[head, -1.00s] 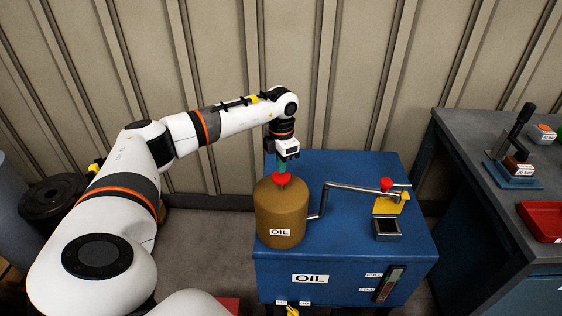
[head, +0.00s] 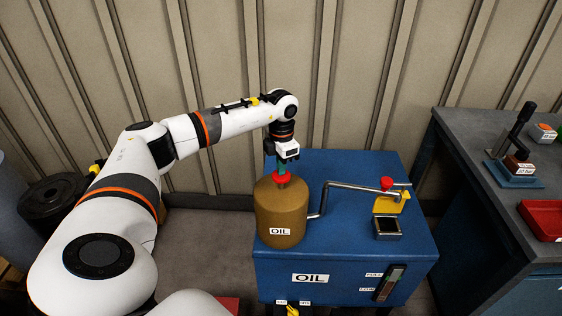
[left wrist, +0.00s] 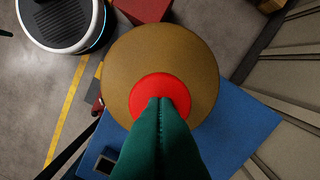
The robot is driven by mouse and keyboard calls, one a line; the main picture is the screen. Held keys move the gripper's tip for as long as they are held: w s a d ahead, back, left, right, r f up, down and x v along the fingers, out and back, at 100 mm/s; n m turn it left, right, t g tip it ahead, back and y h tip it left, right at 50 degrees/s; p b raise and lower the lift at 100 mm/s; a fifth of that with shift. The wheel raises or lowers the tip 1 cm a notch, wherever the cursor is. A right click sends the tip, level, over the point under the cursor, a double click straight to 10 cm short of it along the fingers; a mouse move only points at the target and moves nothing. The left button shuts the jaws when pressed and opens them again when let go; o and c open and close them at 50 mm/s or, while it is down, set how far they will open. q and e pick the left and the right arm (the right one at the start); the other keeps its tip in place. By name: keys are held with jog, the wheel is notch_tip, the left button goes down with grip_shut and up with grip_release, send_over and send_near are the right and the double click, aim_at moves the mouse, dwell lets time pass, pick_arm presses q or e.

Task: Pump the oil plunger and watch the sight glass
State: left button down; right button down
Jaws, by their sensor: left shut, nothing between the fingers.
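The brown oil pot (head: 281,212), labelled OIL, stands on the blue cabinet (head: 340,165). Its red plunger knob (head: 281,178) sits on top. It also shows in the left wrist view (left wrist: 144,87). My left gripper (head: 281,172) points down at the knob, with its green fingers shut and nothing between them. In the left wrist view the fingertips (left wrist: 160,100) overlap the knob; contact is hard to tell. The sight glass (head: 389,283) is on the cabinet's front, beside the FULL and LOW labels; its exact level is too small to read. My right gripper is not seen.
A bent metal pipe (head: 350,187) runs right from the pot to a yellow part with a red ball (head: 387,184), above a small open box (head: 387,228). A grey bench (head: 465,135) with a red tray (head: 543,219) stands at right. The wall is close behind.

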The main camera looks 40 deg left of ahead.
pick_arm(q)
jog(key=shift+f, duration=0.25)
jog(key=shift+s+f+b, duration=0.1)
jog(key=shift+f+b, duration=0.65)
jog(key=shift+f, duration=0.45)
jog(key=shift+r+p, duration=3.05)
jog(key=shift+r, duration=1)
